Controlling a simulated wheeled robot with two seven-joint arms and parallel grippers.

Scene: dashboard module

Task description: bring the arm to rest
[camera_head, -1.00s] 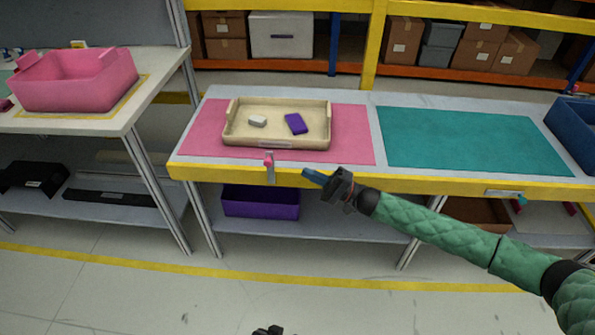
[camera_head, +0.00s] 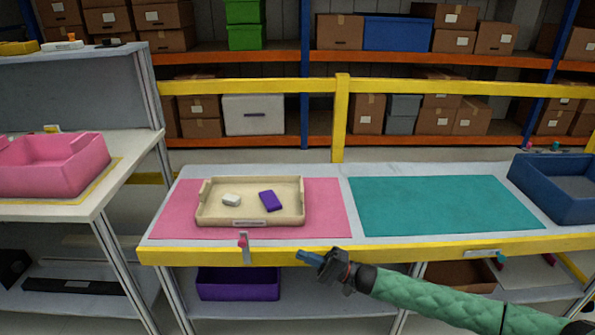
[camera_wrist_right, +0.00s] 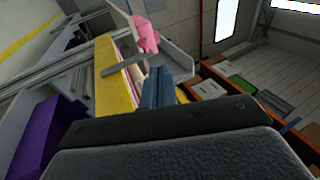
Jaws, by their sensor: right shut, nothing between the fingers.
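My right gripper (camera_head: 310,257) is in front of the yellow front edge of the workbench, in the head view. Its blue fingers are shut with nothing between them, and they also show in the right wrist view (camera_wrist_right: 158,88). My right arm reaches in from the lower right in a green padded sleeve. The gripper is apart from the cream tray (camera_head: 213,217) that stands on the pink mat (camera_head: 330,212). A white block (camera_head: 231,200) and a purple block (camera_head: 270,201) lie in the tray. My left gripper does not show.
A teal mat (camera_head: 440,204) lies clear on the bench. A blue bin (camera_head: 535,200) stands at the right end, a pink bin (camera_head: 60,178) on the left table. A small hook with a pink part (camera_head: 245,247) hangs at the front edge. A purple bin (camera_head: 238,287) sits below.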

